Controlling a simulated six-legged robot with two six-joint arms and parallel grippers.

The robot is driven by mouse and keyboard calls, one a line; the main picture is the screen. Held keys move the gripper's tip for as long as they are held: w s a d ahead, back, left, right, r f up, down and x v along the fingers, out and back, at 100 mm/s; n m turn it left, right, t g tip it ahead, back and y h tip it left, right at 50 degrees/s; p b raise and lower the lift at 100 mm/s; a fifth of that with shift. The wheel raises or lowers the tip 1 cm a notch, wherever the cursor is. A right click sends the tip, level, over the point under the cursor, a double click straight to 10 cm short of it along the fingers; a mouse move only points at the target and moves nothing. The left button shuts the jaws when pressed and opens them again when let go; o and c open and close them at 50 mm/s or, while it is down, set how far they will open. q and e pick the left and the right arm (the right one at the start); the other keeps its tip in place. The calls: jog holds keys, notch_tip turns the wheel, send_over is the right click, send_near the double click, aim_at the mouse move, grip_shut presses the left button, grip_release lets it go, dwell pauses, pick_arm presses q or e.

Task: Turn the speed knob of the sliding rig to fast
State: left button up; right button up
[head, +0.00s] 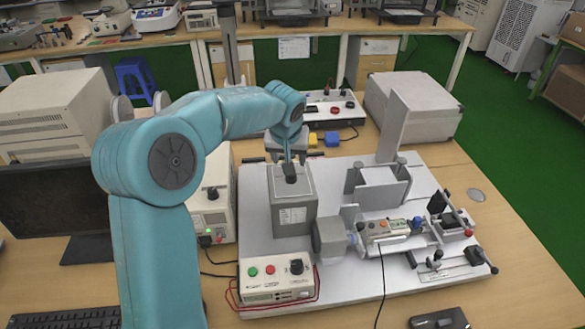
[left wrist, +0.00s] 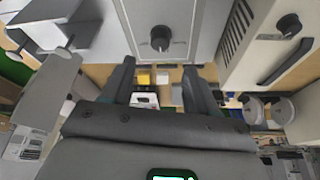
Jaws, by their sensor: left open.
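A black knob (head: 290,173) sits on top of the upright grey box (head: 294,215) on the white base plate (head: 345,285) of the rig. In the left wrist view the knob (left wrist: 160,38) shows on a pale panel with small marks that I cannot read. My left gripper (head: 288,157) is right at this knob, partly hidden by its own wrist. In the left wrist view its two fingers (left wrist: 157,72) stand apart, and the knob lies just beyond and between their tips. No grip on the knob shows. My right gripper is not in view.
A control box (head: 278,280) with green and red buttons and another black knob stands at the plate's front. A power unit (head: 212,205) with its own knob is close left of the grey box. Clamps and a motor (head: 385,230) fill the plate's right side.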

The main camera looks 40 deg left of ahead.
aim_at(290, 176)
pick_arm(q)
jog(key=f, duration=0.2)
jog(key=f+p, duration=0.1)
jog(key=f, duration=0.1)
jog(key=shift+w+a+f, duration=0.15)
jog(key=shift+w+a, duration=0.05)
jog(key=x, duration=0.4)
jog(key=shift+w+a, duration=0.2)
jog(key=shift+w, duration=0.2)
jog(key=shift+s+d+r, duration=0.25)
jog(key=shift+s+r, duration=0.15)
jog(key=shift+r, duration=0.05)
jog(key=shift+w+a+f, duration=0.15)
jog(key=shift+f, duration=0.05)
jog(key=shift+c, duration=0.9)
jog(key=shift+w+a+f, duration=0.1)
jog(key=shift+w+f, duration=0.05)
jog(key=shift+w, duration=0.05)
jog(key=c, duration=0.8)
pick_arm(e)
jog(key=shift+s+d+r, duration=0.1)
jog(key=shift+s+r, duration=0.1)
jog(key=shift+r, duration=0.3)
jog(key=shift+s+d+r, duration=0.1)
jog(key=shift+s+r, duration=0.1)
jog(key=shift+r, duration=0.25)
